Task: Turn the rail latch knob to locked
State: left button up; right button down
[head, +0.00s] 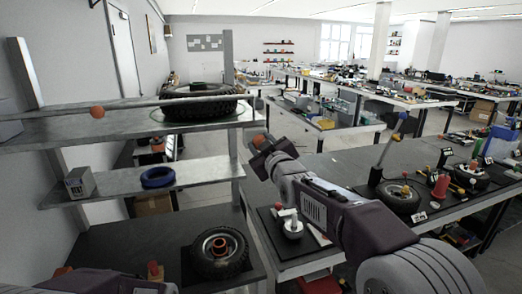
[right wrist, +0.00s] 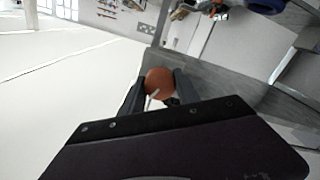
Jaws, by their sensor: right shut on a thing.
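An orange ball knob (right wrist: 159,83) sits between the two dark fingers of my right gripper (right wrist: 160,90) in the right wrist view. The gripper is shut on this knob, and a thin pale stem shows at it. In the head view my right gripper (head: 262,146) is at the right end of the upper shelf, with the orange knob (head: 259,141) partly hidden by it. A thin rail (head: 150,103) runs along the upper shelf and carries another orange ball (head: 97,112) at the left. I cannot read any locked marking.
The upper shelf (head: 60,130) bears a tire (head: 200,108). The lower shelf (head: 110,186) holds a grey box (head: 79,183) and a blue ring (head: 158,177). A wheel (head: 220,254) lies below. A cluttered dark workbench (head: 340,165) stands at the right, under my right arm.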

jog(key=n+b, duration=0.1)
jog(key=n, duration=0.4)
dwell(0.6)
jog(key=c, duration=0.9)
grip_release()
jog(key=shift+s+b, duration=0.2)
jog(key=shift+b, duration=0.2)
jog(key=b+v, duration=0.3)
jog(key=v, duration=0.5)
jog(key=shift+s, duration=0.3)
jog(key=shift+d, duration=0.1)
